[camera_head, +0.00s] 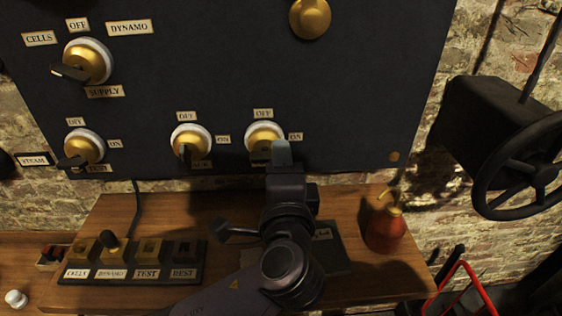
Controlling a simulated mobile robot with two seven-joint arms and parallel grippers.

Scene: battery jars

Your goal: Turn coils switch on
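A dark panel (330,90) holds a lower row of three brass rotary switches on white rims. The right one (260,134) has an OFF plate above it and an ON plate to its right. The plate under it is mostly hidden, so I cannot read whether it says coils. My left gripper (282,154) is in front of this switch's lower right side and hides its lever. Whether it touches the switch, and whether its fingers are open or shut, I cannot tell. The middle switch (189,138) and left switch (84,145) have levers pointing down and down-left. My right gripper is not in view.
The larger supply switch (90,60) is at upper left. Below the panel, a wooden bench (160,210) carries a labelled key block (130,274), a dark plate (330,250) and a red oil can (385,230). A black handwheel (515,175) stands out at right.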

